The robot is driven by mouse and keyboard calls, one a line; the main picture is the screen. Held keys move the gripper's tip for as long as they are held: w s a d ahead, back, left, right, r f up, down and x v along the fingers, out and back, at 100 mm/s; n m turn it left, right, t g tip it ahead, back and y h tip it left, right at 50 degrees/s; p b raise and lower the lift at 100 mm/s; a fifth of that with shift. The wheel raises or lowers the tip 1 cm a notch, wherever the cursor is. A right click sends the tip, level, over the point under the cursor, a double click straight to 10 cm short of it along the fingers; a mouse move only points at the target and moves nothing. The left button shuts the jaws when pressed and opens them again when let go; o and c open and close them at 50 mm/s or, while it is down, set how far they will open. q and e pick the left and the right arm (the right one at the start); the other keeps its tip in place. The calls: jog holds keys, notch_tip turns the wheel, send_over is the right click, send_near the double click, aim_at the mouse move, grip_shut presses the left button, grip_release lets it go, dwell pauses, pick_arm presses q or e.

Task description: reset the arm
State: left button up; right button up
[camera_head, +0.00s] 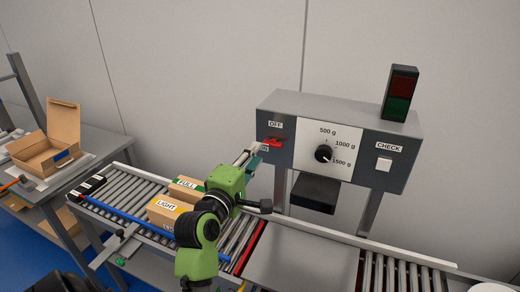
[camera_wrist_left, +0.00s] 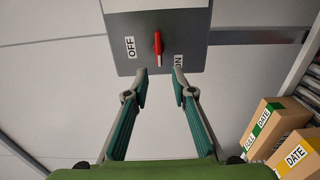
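My left arm reaches up from the bottom of the head view, and its gripper (camera_head: 256,152) is in front of the grey control box (camera_head: 284,102). In the left wrist view the two fingers (camera_wrist_left: 161,75) are spread apart with nothing between them. A red switch lever (camera_wrist_left: 158,45) is just beyond the fingertips, between the OFF and ON labels; it also shows in the head view (camera_head: 273,142). I cannot tell which label it is set to. My right gripper is out of view.
The box has a black dial (camera_head: 323,153), a white CHECK button (camera_head: 384,164) and a signal lamp (camera_head: 400,92). An open carton (camera_head: 35,152) stands at left.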

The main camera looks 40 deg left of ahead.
pick_arm(q)
jog(key=shift+v, duration=0.8)
